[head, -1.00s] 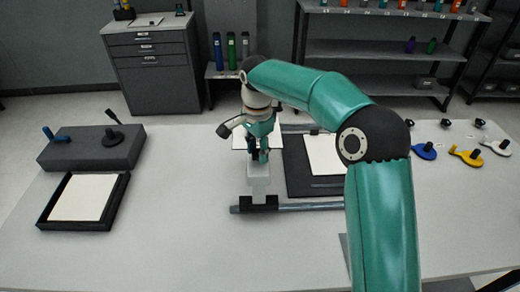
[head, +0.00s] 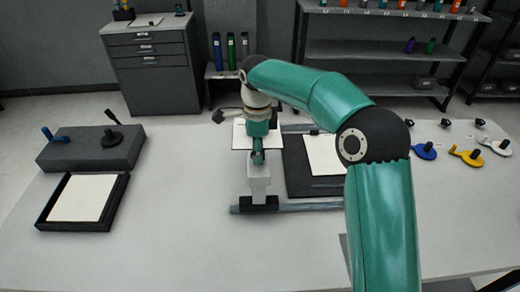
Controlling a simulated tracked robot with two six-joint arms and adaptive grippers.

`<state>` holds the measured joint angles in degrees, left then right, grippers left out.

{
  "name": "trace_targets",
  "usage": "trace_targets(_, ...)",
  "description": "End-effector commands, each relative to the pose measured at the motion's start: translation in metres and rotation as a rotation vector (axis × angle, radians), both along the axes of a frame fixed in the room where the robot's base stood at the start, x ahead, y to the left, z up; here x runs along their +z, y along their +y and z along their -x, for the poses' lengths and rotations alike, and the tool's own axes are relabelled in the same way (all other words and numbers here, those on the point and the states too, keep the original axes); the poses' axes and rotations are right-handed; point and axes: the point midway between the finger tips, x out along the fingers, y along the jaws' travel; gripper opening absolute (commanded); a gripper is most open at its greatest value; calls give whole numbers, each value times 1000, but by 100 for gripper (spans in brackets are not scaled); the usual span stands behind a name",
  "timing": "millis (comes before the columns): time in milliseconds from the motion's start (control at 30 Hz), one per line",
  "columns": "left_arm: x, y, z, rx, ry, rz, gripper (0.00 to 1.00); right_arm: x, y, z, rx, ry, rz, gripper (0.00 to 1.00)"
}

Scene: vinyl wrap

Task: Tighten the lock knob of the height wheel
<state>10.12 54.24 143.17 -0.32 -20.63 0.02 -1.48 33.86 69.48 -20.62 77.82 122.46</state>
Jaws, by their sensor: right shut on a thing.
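My right gripper (head: 258,158) points down at the top of a pale upright post (head: 258,184). The post stands on a black foot (head: 259,203) on a grey rail (head: 310,206). The gripper is shut on a small part there, at the place of the lock knob. The fingers hide that part, so I cannot make out the knob or a height wheel. My left gripper is not in view.
A dark plate with a white sheet (head: 323,155) lies right of the post. Blue, yellow and white cranks (head: 468,157) lie at right. The front table is clear.

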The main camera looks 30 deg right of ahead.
Motion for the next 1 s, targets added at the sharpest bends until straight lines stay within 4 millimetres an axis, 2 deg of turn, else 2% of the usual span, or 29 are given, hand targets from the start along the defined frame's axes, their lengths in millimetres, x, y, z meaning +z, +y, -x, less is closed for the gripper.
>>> trace_targets(367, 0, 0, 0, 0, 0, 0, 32, -3, 1, 3, -7, 15, -1, 5)
trace_targets(400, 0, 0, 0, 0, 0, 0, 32, -3, 1, 3, -6, 15, -1, 42)
trace_targets(533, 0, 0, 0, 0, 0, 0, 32, -3, 1, 2, -5, 13, -2, 63)
trace_targets(867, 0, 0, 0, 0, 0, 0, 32, -1, 1, 1, -4, 5, -1, 65)
trace_targets(1000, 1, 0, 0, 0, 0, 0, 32, 8, 1, 0, -4, 1, -2, 65)
